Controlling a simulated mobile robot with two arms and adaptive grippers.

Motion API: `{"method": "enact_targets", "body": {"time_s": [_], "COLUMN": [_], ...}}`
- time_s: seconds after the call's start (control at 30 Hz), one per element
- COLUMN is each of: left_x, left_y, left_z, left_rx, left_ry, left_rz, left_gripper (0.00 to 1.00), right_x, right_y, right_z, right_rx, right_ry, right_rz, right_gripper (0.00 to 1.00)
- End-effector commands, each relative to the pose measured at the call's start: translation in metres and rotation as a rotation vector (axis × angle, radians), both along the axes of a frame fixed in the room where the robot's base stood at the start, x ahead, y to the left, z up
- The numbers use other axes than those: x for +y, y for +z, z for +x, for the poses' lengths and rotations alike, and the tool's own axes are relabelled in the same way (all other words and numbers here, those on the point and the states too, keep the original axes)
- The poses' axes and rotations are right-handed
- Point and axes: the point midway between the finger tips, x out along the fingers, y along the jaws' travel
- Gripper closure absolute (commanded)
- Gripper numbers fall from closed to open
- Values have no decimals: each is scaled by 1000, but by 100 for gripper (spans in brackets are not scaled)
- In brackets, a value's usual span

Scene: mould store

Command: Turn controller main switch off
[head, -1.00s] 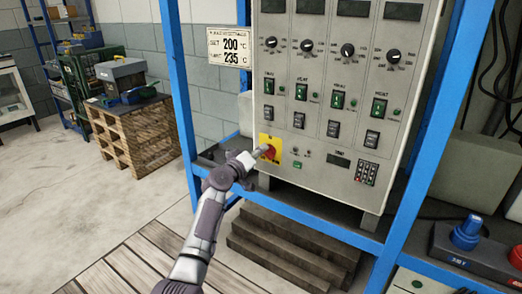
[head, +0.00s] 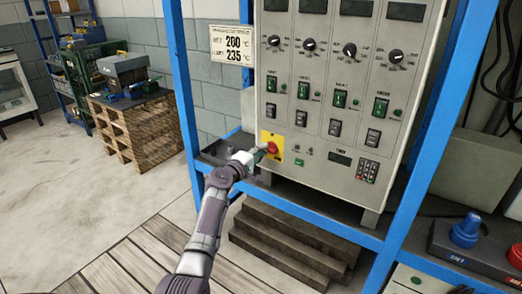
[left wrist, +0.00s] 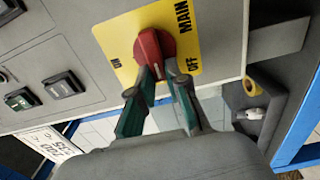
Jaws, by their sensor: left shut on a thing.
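The controller main switch is a red rotary knob (head: 272,148) on a yellow plate (head: 278,138), low on the left side of the grey controller cabinet (head: 318,160). In the left wrist view the red knob (left wrist: 153,45) sits on the yellow plate (left wrist: 118,38), marked MAIN, ON and OFF. My left gripper (head: 260,154) reaches up to the knob from the lower left. In the left wrist view its fingertips (left wrist: 160,74) are shut on the knob's grip. Which mark the knob points at is hard to tell. My right gripper is not in view.
Blue rack posts (head: 178,90) frame the cabinet. Dark steps (head: 285,250) stand below it. Small rocker switches and dials cover the panel. A wooden pallet stack (head: 140,130) stands at the left, with bare floor (head: 70,200) around it.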

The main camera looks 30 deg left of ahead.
Motion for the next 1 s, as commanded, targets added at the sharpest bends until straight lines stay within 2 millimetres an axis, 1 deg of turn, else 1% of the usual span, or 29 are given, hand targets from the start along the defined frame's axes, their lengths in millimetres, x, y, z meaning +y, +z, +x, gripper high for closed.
{"method": "enact_targets", "body": {"time_s": [0.53,0.57,0.6,0.7,0.9,1.0], "left_x": [0,0,0,0,0,0], "left_y": [-2,-2,-2,-2,-1,-1], "left_z": [0,0,0,0,0,-1], "left_rx": [3,3,3,2,2,2], "left_ry": [0,0,0,0,0,0], "left_rz": [-27,-27,-27,-26,-24,-24], "left_gripper": [100,81,75,59,59,59], "right_x": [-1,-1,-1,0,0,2], "right_y": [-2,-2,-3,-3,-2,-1], "right_z": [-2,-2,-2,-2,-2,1], "right_rx": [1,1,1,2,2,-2], "right_ry": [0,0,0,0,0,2], "right_rz": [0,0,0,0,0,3], "right_gripper": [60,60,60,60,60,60]}}
